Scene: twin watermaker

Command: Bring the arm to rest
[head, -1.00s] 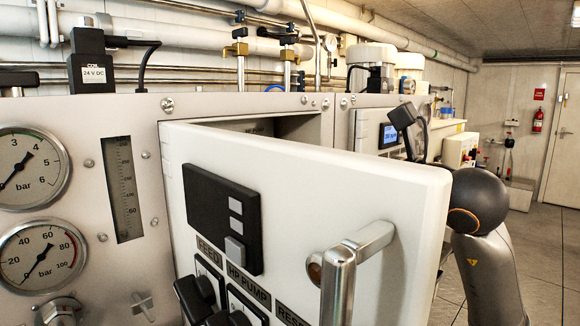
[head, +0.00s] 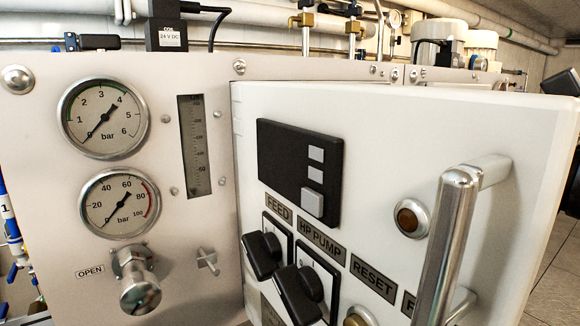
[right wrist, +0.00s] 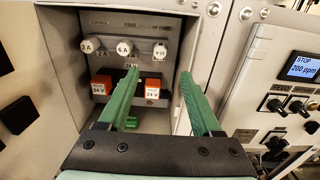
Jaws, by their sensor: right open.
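My right gripper (right wrist: 160,75) shows in the right wrist view with two green fingers spread apart. Nothing is between them. They point at an open cabinet recess with round fuse knobs (right wrist: 124,47) and orange-and-white 24 V blocks (right wrist: 101,87). I cannot tell how far the fingertips reach into it. In the head view a dark part at the right edge looks like a piece of my right arm; the rest is hidden or out of frame. My left gripper is not in view.
A white cabinet door (head: 400,130) with a metal bar handle (head: 447,240) and black rotary switches (head: 297,290) stands out toward me on the right. Left of it are pressure gauges (head: 103,118) and a valve knob (head: 140,293). A small display panel (right wrist: 302,67) is right of the recess.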

